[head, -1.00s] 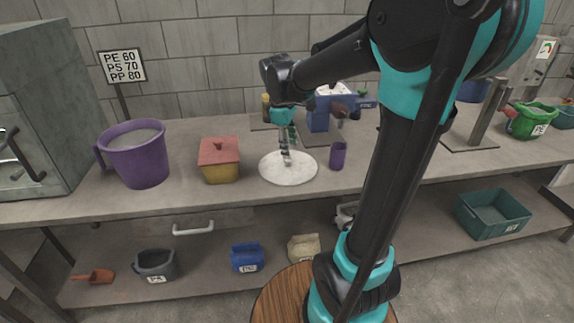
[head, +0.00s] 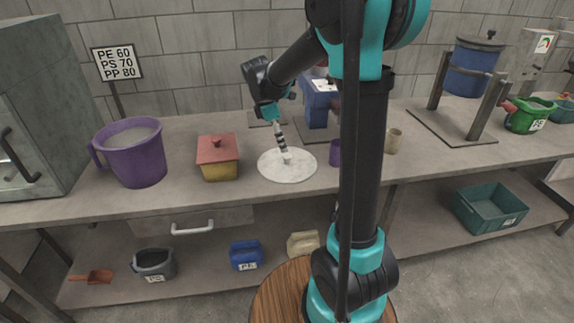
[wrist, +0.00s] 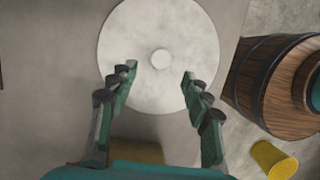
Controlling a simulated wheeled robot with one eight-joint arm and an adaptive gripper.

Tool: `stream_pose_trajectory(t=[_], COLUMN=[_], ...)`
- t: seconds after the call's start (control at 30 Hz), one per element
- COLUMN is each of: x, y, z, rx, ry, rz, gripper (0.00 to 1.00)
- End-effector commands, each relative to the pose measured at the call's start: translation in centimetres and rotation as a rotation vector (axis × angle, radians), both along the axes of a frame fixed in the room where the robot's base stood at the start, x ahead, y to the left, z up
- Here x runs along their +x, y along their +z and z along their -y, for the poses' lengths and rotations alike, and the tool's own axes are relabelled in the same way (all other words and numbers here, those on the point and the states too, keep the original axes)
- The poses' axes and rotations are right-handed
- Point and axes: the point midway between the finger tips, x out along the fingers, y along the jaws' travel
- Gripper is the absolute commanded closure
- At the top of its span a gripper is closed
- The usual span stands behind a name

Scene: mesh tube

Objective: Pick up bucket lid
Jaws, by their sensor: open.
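The bucket lid (head: 268,165) is a flat, pale round disc lying on the workbench, with a small knob at its middle. It also shows in the wrist view (wrist: 140,42), with the knob at its centre. My gripper (head: 285,152) is above the lid, close to the knob in the head view. In the wrist view my gripper (wrist: 158,70) has its two fingers spread wide apart, just below the knob in the picture, with nothing between the tips. Whether the fingertips touch the lid cannot be told.
A purple bucket (head: 135,155) and a yellow box with a red lid (head: 217,160) stand left of the lid. A purple cup (head: 335,152) is close on its right, partly behind my arm. A blue machine (head: 319,105) stands behind. A beige cup (head: 393,141) is farther right.

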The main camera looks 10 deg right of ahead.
Motion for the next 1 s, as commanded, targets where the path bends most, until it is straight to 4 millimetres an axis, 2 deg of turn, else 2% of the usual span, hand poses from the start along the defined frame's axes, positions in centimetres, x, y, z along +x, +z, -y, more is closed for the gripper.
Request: stream_pose_trajectory(t=[0.27, 0.6, 0.87, 0.9, 1.0], x=[0.0, -0.1, -0.1, -0.1, -0.1], y=[-1.9, -6.1, -6.4, -6.4, -6.4], z=[0.5, 1.6, 1.7, 1.7, 1.7], rx=[0.0, 0.0, 0.0, 0.0, 0.0], ry=[-0.001, -0.001, 0.0, 0.0, 0.0], rz=[0.0, 0.0, 0.0, 0.0, 0.0], gripper=[0.51, 0.51, 0.51, 0.52, 0.65])
